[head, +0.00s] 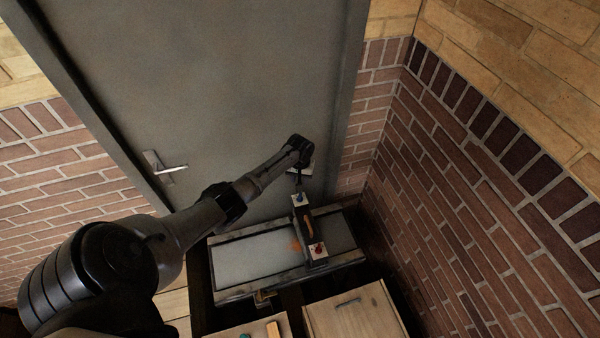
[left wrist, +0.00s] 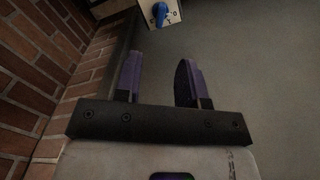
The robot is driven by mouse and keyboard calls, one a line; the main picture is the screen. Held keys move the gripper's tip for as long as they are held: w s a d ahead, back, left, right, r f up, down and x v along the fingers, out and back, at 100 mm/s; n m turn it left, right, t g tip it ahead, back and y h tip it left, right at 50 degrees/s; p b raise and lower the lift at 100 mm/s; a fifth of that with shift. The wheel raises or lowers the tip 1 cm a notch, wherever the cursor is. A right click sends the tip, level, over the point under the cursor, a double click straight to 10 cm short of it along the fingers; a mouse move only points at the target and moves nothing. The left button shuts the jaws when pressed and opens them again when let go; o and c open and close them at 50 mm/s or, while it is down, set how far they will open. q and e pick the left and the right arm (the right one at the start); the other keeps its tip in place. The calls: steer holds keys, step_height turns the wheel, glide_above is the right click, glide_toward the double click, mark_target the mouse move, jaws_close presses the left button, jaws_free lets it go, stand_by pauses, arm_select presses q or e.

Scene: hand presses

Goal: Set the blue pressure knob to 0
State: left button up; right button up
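The blue pressure knob (head: 298,198) sits on a pale plate at the far end of the hand press's dark bar (head: 311,236). In the left wrist view the blue knob (left wrist: 160,13) is at the top edge, on a white dial plate with small marks, one looking like a 0; its exact setting is too small to read. My left gripper (head: 299,183) is just beyond the knob in the head view. In the left wrist view the gripper (left wrist: 158,78) is open, its two purple-dark fingers apart with nothing between them, short of the knob. My right gripper is not shown.
A red knob (head: 318,251) and an orange part (head: 307,224) are on the same bar. The press bed (head: 250,258) lies under it. A wooden box (head: 355,314) stands in front. A grey door (head: 220,90) is behind, and a brick wall (head: 470,200) is close on the right.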

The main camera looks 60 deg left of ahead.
arm_select(q)
steer(key=shift+r, duration=1.05)
